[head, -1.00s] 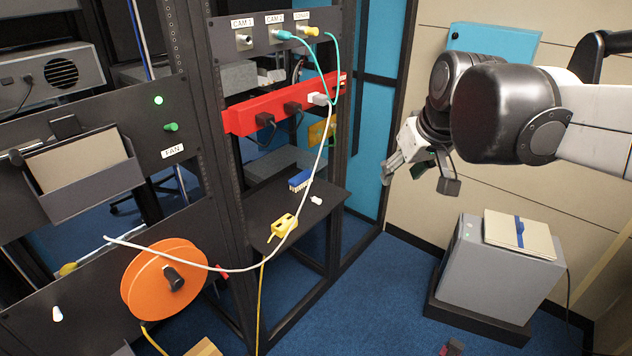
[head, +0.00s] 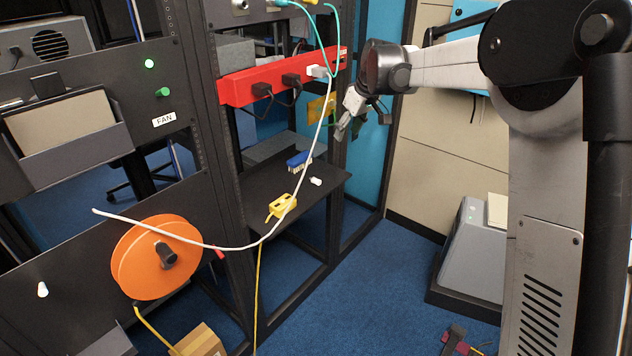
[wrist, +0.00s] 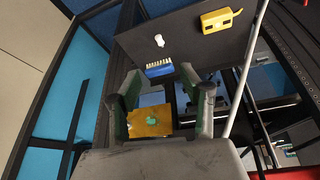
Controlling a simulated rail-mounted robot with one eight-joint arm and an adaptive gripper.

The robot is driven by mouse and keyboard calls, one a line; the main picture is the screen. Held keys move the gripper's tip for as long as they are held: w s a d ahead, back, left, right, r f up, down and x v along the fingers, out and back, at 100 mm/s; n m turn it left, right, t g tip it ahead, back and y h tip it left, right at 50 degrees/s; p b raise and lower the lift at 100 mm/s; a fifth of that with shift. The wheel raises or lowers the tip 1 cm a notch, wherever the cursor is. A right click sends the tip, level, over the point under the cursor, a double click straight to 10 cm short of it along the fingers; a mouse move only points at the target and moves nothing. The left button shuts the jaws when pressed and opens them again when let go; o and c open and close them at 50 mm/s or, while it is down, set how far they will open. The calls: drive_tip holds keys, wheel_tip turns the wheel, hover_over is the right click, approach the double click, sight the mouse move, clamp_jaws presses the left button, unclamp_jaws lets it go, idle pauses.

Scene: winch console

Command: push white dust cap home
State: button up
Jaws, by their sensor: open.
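A small white cap (head: 316,182) lies on the black shelf (head: 265,196), and it also shows in the wrist view (wrist: 158,40). A second small white plug-like piece (head: 42,290) sticks out of the dark lower-left panel. I cannot tell which one is the dust cap. My gripper (head: 347,127) is in the air above and to the right of the shelf, apart from both. In the wrist view my gripper (wrist: 160,80) has its two fingers spread, with nothing held between them.
A blue brush (head: 299,160) and a yellow tool (head: 281,207) share the shelf. A white cable (head: 255,245) hangs from the red power strip (head: 285,75) across the orange reel (head: 150,270). Rack posts stand close around. A yellow plate (wrist: 150,122) shows beyond the fingers.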

sight(315, 180)
drive_tip(key=w+a+f+n+b, duration=0.1)
drive_tip(key=w+f, duration=0.3)
drive_tip(key=f, duration=0.4)
drive_tip(key=w+a+f+b, duration=0.2)
drive_tip(key=w+a+f, duration=0.2)
drive_tip(key=f, duration=0.5)
drive_tip(key=w+a+f+n+g+y+b, duration=0.1)
drive_tip(key=w+a+f, duration=0.2)
drive_tip(key=f, duration=0.6)
drive_tip(key=shift+w+a+f+n+b, duration=0.1)
drive_tip(key=shift+w+n+b, duration=0.1)
drive_tip(key=shift+w, duration=0.45)
drive_tip(key=shift+w+f+n+b, duration=0.1)
drive_tip(key=shift+w+b, duration=0.05)
drive_tip(key=shift+w, duration=0.45)
drive_tip(key=shift+c, duration=0.3)
drive_tip(key=c, duration=0.9)
